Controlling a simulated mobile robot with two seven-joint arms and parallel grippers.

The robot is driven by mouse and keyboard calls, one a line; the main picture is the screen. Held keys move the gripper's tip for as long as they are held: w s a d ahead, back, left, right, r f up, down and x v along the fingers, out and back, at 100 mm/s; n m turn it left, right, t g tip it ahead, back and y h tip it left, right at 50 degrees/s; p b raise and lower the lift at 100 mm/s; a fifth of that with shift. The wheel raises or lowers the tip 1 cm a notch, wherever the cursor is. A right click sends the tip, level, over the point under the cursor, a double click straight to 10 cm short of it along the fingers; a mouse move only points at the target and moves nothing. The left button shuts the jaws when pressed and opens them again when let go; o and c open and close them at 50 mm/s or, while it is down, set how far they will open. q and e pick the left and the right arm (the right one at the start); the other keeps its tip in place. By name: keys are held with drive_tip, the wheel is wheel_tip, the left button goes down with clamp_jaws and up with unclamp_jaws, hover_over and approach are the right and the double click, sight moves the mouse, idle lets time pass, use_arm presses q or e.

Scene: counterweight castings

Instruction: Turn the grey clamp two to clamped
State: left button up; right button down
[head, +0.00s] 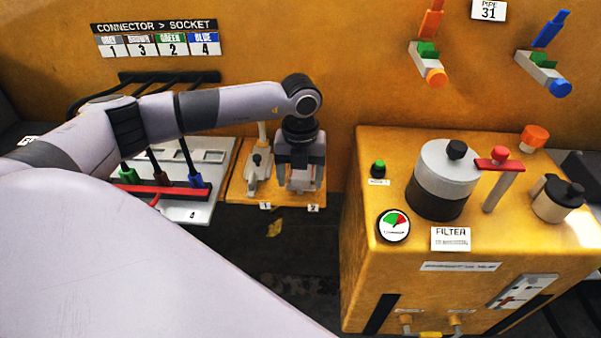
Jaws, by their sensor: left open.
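Two grey toggle clamps stand on a small yellow board (235,191) marked 1 and 2. Clamp one (258,176) stands on the left with a black-tipped handle and shows clearly. My left gripper (300,182) points down directly over the place marked 2 and is open. Clamp two is largely hidden behind and between its fingers. I cannot tell its handle position or whether the fingers touch it. My right gripper is not in view.
Left of the clamps is a white connector panel (205,212) with green, brown and blue plugs and a red bar. Right of them stands a yellow cabinet (375,275) with a filter housing (440,180), gauge (393,226) and red-handled lever (500,165). Coloured valves (428,55) are on the wall behind.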

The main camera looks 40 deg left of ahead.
use_arm(q)
drive_tip(key=shift+c, duration=0.3)
drive_tip(key=c, duration=1)
